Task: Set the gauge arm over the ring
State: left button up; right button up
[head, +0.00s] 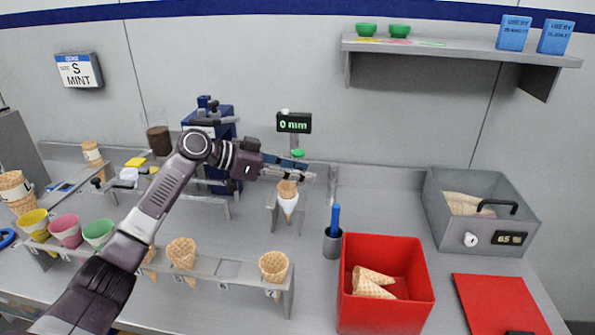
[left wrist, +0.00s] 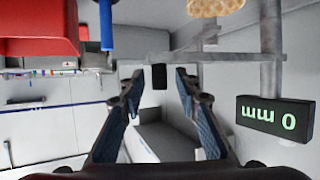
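The gauge has a black display (head: 294,123) reading 0 mm, with a green part (head: 298,153) just below it. The display shows inverted in the left wrist view (left wrist: 279,118), beside a grey post (left wrist: 270,72) with a thin grey bar (left wrist: 232,50). Which piece is the gauge arm I cannot tell. My left gripper (head: 309,171) reaches in from the left, just above this cone. Its fingers (left wrist: 157,80) are apart with nothing visibly held. My right gripper is not in view.
A cup with a blue pen (head: 333,242) and a red bin with cones (head: 386,310) stand at the front right. A grey box (head: 512,220) reading 65 is farther right. A rack with cones (head: 228,272) runs along the front. A blue machine (head: 222,128) stands behind my arm.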

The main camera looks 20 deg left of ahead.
pick_arm(q)
jog(key=shift+s+a+r, duration=0.2)
jog(key=shift+s+a, duration=0.1)
jog(key=shift+a, duration=0.05)
jog(key=s+a+r, duration=0.1)
jog(key=s+a, duration=0.9)
jog(key=a, duration=0.1)
jog(key=shift+s+a+r, duration=0.25)
jog(key=shift+s+a, duration=0.05)
jog(key=shift+s, duration=0.05)
